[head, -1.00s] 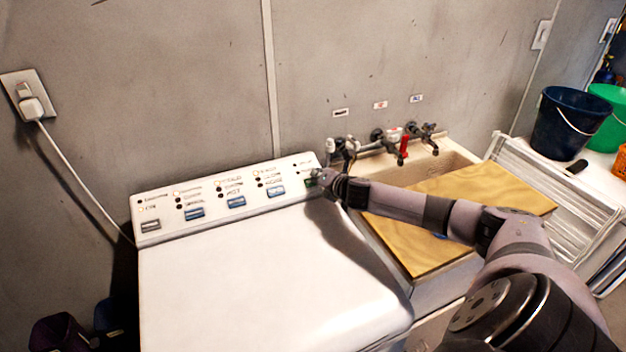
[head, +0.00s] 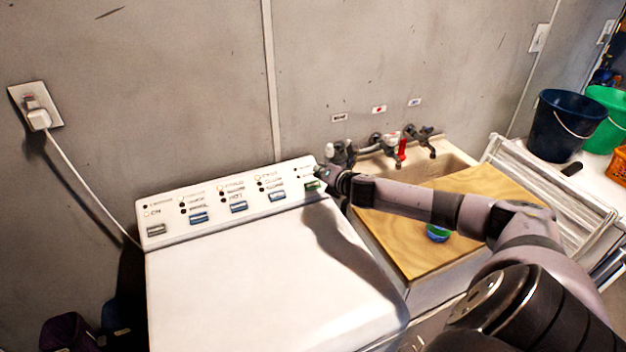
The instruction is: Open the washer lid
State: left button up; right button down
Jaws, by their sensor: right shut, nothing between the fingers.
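The white washer's lid (head: 265,285) is shut and lies flat in the lower middle of the head view. Behind it, the washer's control panel (head: 228,203) has a row of grey and blue buttons and a green button (head: 314,186) at its right end. My right gripper (head: 330,174) is shut and empty, just beside the panel's right end, close to the green button. Its fingertips are small and partly hard to make out. My right arm casts a shadow over the lid's right part. My left gripper is not in view.
Right of the washer is a sink (head: 455,162) with taps (head: 402,148), partly covered by a wooden board (head: 475,205). A green and blue round thing (head: 438,233) lies on the board. Buckets (head: 565,125) stand far right. A plug and cord (head: 40,118) hang at left.

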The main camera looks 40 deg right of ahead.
aim_at(303, 279)
jog(key=k+j, duration=0.15)
jog(key=k, duration=0.35)
jog(key=k+j, duration=0.2)
jog(key=k, duration=0.3)
jog(key=k+j, duration=0.15)
jog(key=k, duration=0.3)
